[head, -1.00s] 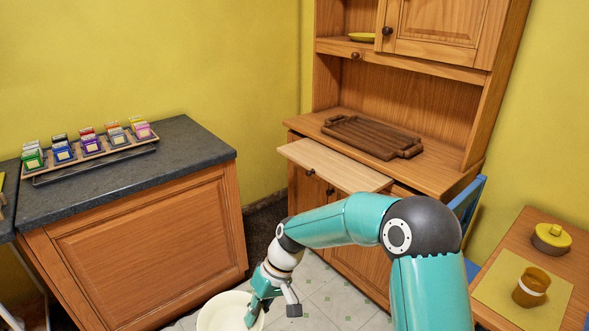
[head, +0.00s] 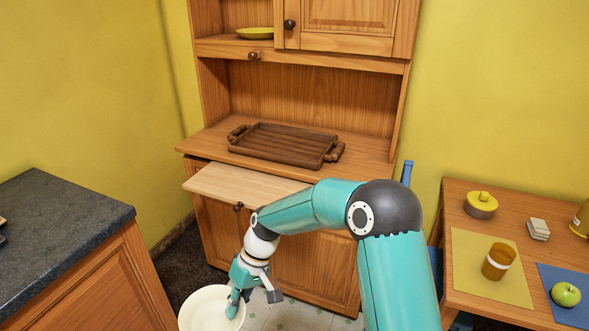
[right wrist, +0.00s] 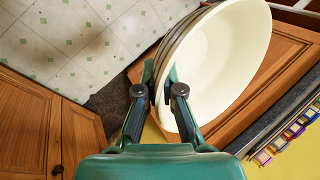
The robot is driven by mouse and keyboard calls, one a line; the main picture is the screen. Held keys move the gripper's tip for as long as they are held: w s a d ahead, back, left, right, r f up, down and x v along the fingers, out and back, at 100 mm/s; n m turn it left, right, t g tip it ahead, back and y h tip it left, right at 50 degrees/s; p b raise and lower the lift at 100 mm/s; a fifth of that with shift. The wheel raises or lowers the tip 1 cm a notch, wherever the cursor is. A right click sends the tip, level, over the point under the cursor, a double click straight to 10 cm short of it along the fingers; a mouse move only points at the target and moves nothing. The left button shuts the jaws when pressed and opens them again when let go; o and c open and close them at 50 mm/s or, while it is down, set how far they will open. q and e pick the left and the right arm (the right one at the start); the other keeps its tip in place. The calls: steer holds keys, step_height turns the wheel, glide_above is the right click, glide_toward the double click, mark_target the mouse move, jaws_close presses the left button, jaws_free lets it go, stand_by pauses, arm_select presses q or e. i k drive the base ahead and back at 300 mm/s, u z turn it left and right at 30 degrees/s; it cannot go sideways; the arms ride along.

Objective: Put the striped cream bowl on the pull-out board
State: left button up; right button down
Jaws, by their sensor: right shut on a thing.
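The striped cream bowl (head: 208,312) shows at the bottom of the head view, its lower part cut off by the frame edge. My right gripper (head: 234,300) is shut on its rim. In the right wrist view the bowl (right wrist: 228,62) hangs between the fingertips (right wrist: 159,88), with dark stripes along its outer wall. The pull-out board (head: 240,186) sticks out from the wooden hutch, above and beyond the bowl, and its visible top is bare. My left gripper is not in view.
A brown wooden tray (head: 285,144) sits on the hutch counter behind the board. A dark-topped counter (head: 60,225) stands at left.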

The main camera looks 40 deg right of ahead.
mark_target(285, 194)
steer(key=z, duration=0.3)
steer(key=i, duration=0.7)
steer(key=z, duration=0.6)
steer(key=k, duration=0.8)
steer(key=z, duration=0.05)
